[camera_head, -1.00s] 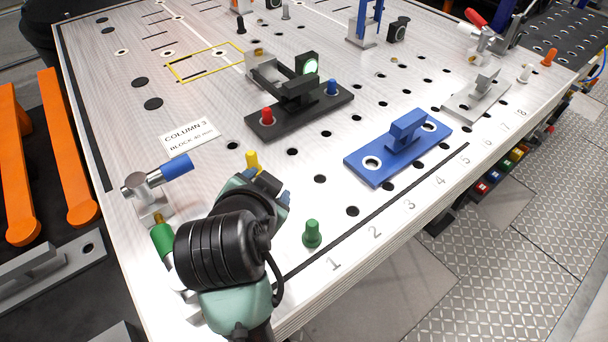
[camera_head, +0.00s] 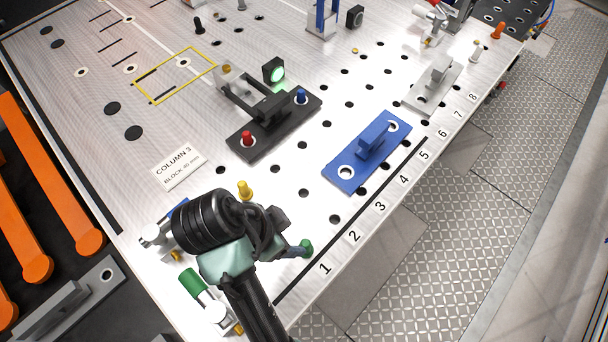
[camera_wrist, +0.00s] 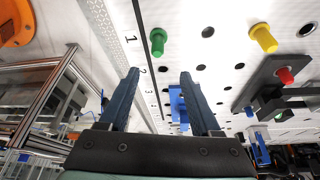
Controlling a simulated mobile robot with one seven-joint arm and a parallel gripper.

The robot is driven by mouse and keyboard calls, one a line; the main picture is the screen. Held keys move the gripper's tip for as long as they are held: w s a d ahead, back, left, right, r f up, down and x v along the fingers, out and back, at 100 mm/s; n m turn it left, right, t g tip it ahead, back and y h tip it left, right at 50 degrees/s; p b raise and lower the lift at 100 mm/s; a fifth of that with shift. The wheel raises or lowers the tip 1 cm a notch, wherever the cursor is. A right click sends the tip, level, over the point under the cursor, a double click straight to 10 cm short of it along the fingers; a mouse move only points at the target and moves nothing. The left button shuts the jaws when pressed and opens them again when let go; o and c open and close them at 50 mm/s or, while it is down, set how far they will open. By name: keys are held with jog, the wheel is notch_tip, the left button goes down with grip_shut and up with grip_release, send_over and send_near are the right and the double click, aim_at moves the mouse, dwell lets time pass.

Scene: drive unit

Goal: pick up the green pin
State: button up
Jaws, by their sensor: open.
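The green pin (camera_head: 307,246) stands on the perforated table near the mark 1, close to the front edge. My gripper (camera_head: 292,236) is just to its left, and one finger partly covers the pin in the head view. In the wrist view the green pin (camera_wrist: 158,42) shows whole, beyond the two fingertips and roughly midway between them. My gripper (camera_wrist: 160,74) has its blue-grey fingers spread wide with nothing between them. The pin is apart from the fingers in that view.
A yellow pin (camera_head: 244,190) stands behind my gripper. A blue fixture plate (camera_head: 342,172) lies to the right, and a black fixture (camera_head: 240,148) with red and blue pins lies farther back. A clamp with a green handle (camera_head: 192,284) is left of my arm.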

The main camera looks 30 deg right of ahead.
aim_at(304, 244)
jog(key=x, duration=0.6)
jog(key=shift+s+a+p+x, duration=0.15)
jog(key=shift+p+x, duration=0.45)
jog(key=shift+x, duration=0.75)
jog(key=shift+s+a+p+x, duration=0.15)
jog(key=shift+p+x, duration=0.45)
jog(key=shift+x, duration=0.7)
jog(key=shift+f, duration=0.1)
grip_shut()
jog(key=shift+d, duration=0.1)
